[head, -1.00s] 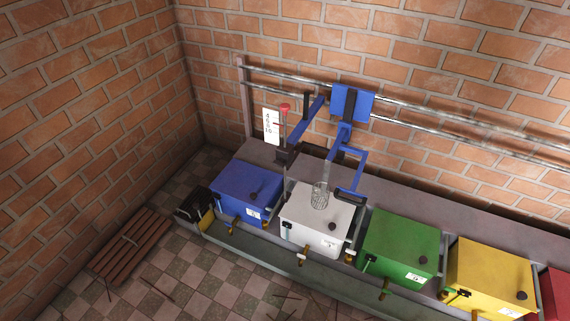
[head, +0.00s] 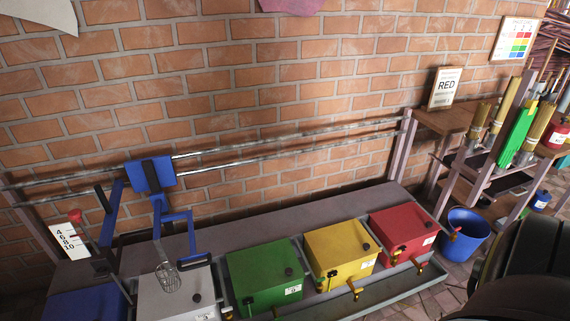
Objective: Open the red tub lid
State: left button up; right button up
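The red tub (head: 412,252) stands at the right end of a row of tubs on a grey bench. Its red lid (head: 402,228) lies flat and shut on top, with a dark round knob (head: 427,223) near its right side. A brass tap sticks out low on its front. Neither of my grippers shows in the head view. A dark rounded shape at the lower right corner may be part of my own body.
Yellow (head: 340,248), green (head: 265,275), white (head: 178,294) and blue (head: 88,306) tubs stand left of the red one. A blue carriage (head: 151,175) with a whisk (head: 168,277) hangs from wall rails. A blue bucket (head: 467,236) and wooden rack (head: 465,150) stand right.

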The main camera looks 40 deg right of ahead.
aim_at(404, 223)
jog(key=z, duration=3.45)
jog(key=i, duration=2.4)
jog(key=u, duration=2.85)
jog(key=i, duration=0.35)
jog(key=u, duration=0.1)
